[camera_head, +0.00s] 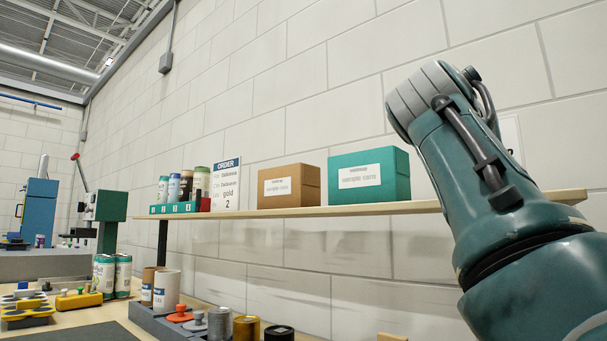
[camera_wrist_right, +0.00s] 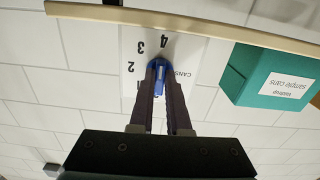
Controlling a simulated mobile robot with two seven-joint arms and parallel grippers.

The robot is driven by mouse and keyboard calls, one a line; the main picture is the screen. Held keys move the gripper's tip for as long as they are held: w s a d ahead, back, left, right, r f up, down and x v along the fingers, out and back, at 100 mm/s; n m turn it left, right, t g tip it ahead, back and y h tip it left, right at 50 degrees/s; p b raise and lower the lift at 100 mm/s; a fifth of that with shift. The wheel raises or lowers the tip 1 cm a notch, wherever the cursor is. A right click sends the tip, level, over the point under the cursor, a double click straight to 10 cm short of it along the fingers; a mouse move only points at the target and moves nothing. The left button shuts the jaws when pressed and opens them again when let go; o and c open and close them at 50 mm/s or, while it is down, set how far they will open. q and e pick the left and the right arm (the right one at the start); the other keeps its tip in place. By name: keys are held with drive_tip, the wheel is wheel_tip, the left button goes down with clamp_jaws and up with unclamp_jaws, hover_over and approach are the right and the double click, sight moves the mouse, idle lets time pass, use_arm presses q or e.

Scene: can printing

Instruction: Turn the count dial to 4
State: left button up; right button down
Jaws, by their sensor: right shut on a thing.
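The blue count dial (camera_wrist_right: 157,72) sits on a white plate (camera_wrist_right: 198,52) on the wall, seen upside down in the right wrist view. The plate shows the numbers 2, 3 and 4 and the word CANS. My right gripper (camera_wrist_right: 160,88) is shut on the dial. The dial's far end lies just below the 4 in that view; the fingers hide its lower part, so its exact pointing is hard to tell. In the head view my right arm hides the dial and gripper; a white panel edge (camera_head: 511,138) shows behind the arm. My left gripper is not in view.
A wooden shelf (camera_head: 350,209) carries a teal box (camera_head: 370,174), a brown box (camera_head: 289,186), an order card (camera_head: 226,186) reading gold 2, and several cans in a teal rack. Below, the bench holds cans, knobs and trays. The wall between shelf and bench is bare.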

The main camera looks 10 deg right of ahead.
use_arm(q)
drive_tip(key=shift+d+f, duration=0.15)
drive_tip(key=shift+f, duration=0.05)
use_arm(e)
drive_tip(key=shift+r+m, duration=0.1)
drive_tip(key=shift+m, duration=0.3)
drive_tip(key=c, duration=0.9)
unclamp_jaws()
